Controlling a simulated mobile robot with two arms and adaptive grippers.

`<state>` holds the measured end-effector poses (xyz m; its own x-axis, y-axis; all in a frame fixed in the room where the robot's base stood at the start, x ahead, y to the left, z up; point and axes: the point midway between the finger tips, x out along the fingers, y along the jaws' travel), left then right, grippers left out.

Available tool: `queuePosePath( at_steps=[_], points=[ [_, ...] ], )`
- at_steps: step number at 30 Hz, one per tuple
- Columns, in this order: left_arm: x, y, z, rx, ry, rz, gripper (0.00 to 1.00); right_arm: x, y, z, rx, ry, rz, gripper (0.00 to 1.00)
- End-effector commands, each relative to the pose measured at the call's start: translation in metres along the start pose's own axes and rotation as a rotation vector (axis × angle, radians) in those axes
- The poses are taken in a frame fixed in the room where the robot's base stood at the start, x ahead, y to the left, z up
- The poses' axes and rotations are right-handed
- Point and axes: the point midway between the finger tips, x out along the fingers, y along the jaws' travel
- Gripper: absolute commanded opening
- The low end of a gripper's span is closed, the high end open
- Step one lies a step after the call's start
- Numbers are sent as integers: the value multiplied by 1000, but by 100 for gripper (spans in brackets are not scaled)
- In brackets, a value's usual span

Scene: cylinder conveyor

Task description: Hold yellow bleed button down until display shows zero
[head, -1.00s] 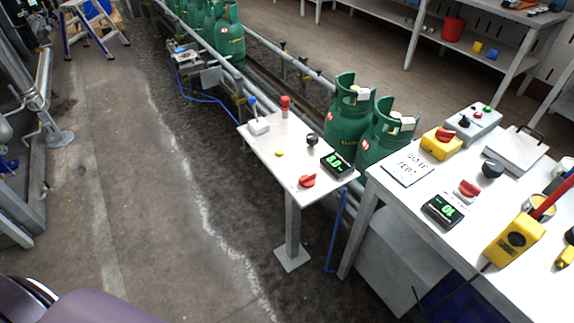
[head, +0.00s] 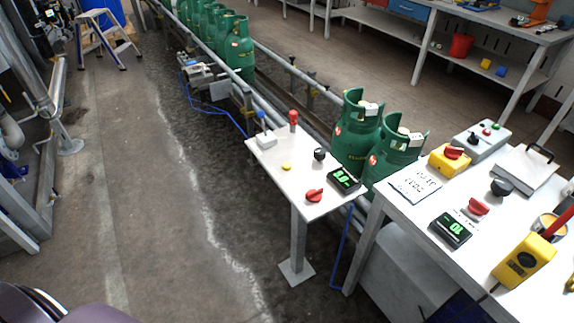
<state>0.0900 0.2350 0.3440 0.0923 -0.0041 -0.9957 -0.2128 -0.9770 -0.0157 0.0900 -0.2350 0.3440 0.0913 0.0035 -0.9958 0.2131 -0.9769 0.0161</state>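A small yellow button (head: 286,167) lies on the white top of a small pedestal table (head: 270,152) in the middle of the head view. Nothing touches it. A black display (head: 344,180) with green lit digits sits at the right side of the same table; the digits are too small and tilted to read surely. A second black display (head: 451,229) with green digits lies on the larger white bench at the right. Neither of my grippers is in view.
A red knob (head: 314,195), a black knob (head: 319,154) and a red-topped valve (head: 293,119) share the small table. Green gas cylinders (head: 357,129) stand on the conveyor behind it. The larger bench (head: 405,212) stands to its right.

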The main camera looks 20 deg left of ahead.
Motion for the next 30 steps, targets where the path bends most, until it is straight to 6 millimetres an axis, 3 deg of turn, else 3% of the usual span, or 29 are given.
queuePosePath(
  at_steps=[6,30],
  points=[
    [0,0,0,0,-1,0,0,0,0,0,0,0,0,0],
    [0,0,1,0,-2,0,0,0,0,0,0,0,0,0]
  ],
)
